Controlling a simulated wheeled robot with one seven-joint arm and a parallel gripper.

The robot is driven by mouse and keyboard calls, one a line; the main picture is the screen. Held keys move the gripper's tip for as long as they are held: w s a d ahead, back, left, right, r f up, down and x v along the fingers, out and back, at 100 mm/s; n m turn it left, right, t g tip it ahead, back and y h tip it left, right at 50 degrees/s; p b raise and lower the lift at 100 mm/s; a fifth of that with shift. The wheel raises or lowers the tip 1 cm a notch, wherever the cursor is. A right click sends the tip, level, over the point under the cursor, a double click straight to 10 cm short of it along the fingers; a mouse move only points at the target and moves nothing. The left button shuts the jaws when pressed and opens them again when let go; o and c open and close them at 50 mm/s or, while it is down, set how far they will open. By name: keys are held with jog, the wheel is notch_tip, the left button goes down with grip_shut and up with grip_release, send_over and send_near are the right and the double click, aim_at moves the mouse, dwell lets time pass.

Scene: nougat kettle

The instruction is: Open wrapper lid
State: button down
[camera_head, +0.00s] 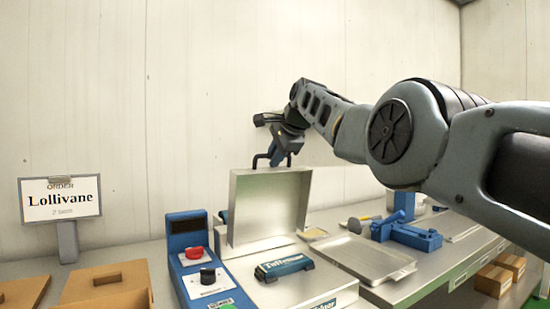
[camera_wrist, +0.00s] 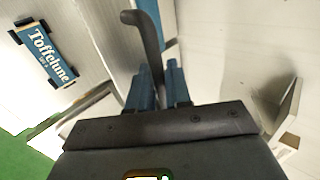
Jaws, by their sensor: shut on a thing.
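The wrapper's metal lid (camera_head: 268,205) stands raised, about upright, at the back of the machine in the head view. Its dark handle (camera_head: 258,159) is at the top edge, and the handle also shows in the wrist view (camera_wrist: 146,35). My gripper (camera_head: 279,153) is at the lid's top edge, shut on the handle. In the wrist view its blue fingers (camera_wrist: 158,85) close around the handle's lower part. The wrapper body (camera_head: 300,289) is below, with a blue block lettered "Toffelune" (camera_head: 284,266) on its top, which also shows in the wrist view (camera_wrist: 45,55).
A blue control panel (camera_head: 199,265) with red and black knobs stands left of the wrapper. A metal tray (camera_head: 362,258) and a blue tool (camera_head: 408,234) lie to the right. An order sign (camera_head: 60,198) and cardboard boxes (camera_head: 104,285) are at left. The wall is close behind.

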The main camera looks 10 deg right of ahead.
jog(key=shift+f, duration=0.15)
jog(key=c, duration=1.3)
grip_release()
jog(key=shift+s+b, duration=0.15)
jog(key=shift+b, duration=0.3)
jog(key=shift+s+d+r+b, duration=0.25)
jog(key=shift+s+b, duration=0.1)
jog(key=shift+b, duration=0.65)
jog(key=shift+r+b+v, duration=0.2)
jog(key=shift+b+v, duration=1.3)
jog(key=shift+v, duration=2)
jog(key=shift+w+a, duration=0.15)
